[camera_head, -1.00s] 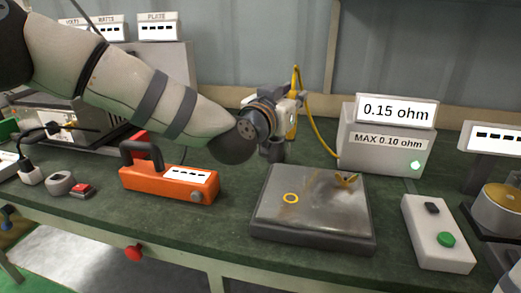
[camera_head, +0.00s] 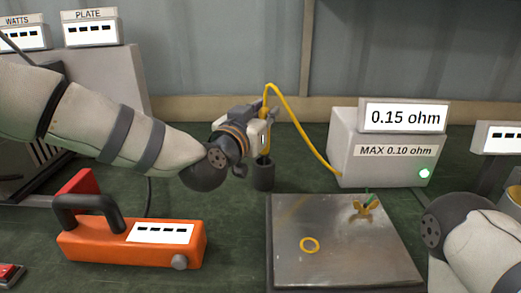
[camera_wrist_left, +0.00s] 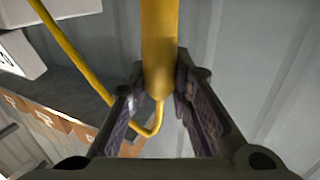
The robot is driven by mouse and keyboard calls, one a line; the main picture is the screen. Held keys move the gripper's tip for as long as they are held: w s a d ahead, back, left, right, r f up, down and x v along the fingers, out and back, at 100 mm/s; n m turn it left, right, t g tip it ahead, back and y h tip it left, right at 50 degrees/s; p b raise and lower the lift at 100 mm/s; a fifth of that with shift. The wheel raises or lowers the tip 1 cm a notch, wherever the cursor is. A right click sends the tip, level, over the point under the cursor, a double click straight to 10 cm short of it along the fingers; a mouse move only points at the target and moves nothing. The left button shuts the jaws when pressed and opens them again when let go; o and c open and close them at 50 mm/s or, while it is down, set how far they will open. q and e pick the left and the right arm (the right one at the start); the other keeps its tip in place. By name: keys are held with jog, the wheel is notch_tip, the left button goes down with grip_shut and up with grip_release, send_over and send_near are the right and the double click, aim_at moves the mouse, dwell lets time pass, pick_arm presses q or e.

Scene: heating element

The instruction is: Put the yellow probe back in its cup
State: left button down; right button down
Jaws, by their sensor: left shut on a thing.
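My left gripper (camera_head: 262,136) is shut on the yellow probe (camera_head: 267,117), holding it roughly upright above the dark cup (camera_head: 263,178). In the left wrist view the yellow probe (camera_wrist_left: 160,50) sits between both fingers (camera_wrist_left: 162,100), its yellow cable looping below. The probe's dark lower end meets the cup's mouth in the head view; I cannot tell how far inside it is. The cable (camera_head: 305,130) arcs from the probe to the ohm meter. My right arm shows at the lower right, but its gripper is out of view.
The ohm meter box (camera_head: 385,157) reads 0.15 ohm over a MAX 0.10 ohm label, with a green light. An orange clamp meter-like device (camera_head: 130,243) stands front left.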

aim_at(264, 153)
pick_arm(q)
notch_tip(264, 153, down, 5)
jog(key=shift+r, duration=0.25)
pick_arm(e)
jog(key=shift+s+f, duration=0.3)
jog(key=shift+f, duration=0.05)
pick_arm(q)
jog(key=c, duration=1.9)
grip_release()
jog(key=shift+f, duration=0.2)
jog(key=o, duration=0.4)
jog(key=shift+o, duration=0.2)
